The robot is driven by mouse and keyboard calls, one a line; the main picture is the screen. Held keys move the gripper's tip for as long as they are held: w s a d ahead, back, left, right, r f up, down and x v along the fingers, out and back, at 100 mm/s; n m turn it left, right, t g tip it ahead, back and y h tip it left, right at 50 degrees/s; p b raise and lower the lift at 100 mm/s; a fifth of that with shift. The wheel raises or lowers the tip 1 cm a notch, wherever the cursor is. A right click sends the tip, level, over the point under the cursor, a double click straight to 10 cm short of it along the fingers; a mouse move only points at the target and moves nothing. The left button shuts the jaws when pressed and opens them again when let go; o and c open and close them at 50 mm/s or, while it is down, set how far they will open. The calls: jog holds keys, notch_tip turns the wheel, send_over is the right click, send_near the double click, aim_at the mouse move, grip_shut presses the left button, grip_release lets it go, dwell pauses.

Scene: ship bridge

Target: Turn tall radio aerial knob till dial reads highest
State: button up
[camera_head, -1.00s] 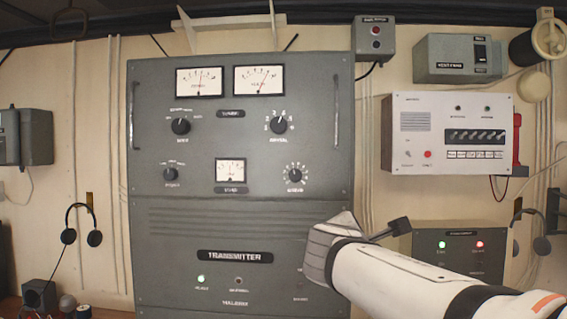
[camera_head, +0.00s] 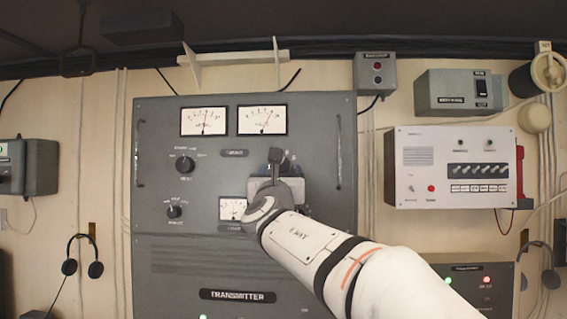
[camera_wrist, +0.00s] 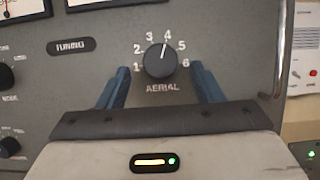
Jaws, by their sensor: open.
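The tall radio is a grey transmitter cabinet (camera_head: 180,245) against the wall. Its round black aerial knob (camera_wrist: 160,62) shows in the wrist view, marked 1 to 6, with its white pointer near 4. In the head view my gripper (camera_head: 276,160) covers most of the knob. Two white dials sit at the top, the left dial (camera_head: 204,121) and the right dial (camera_head: 262,119), whose needle leans right of centre.
Left of the aerial knob are the mode knob (camera_head: 184,164) and a lower knob (camera_head: 173,212). A smaller dial (camera_head: 232,209) is partly behind my arm. A white panel box (camera_head: 415,185) hangs to the right. A metal handle (camera_head: 339,150) runs along the cabinet's right edge.

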jog(key=shift+x, duration=1)
jog(key=shift+s, duration=0.1)
jog(key=shift+c, duration=0.2)
jog(key=shift+d, duration=0.1)
jog(key=c, duration=0.9)
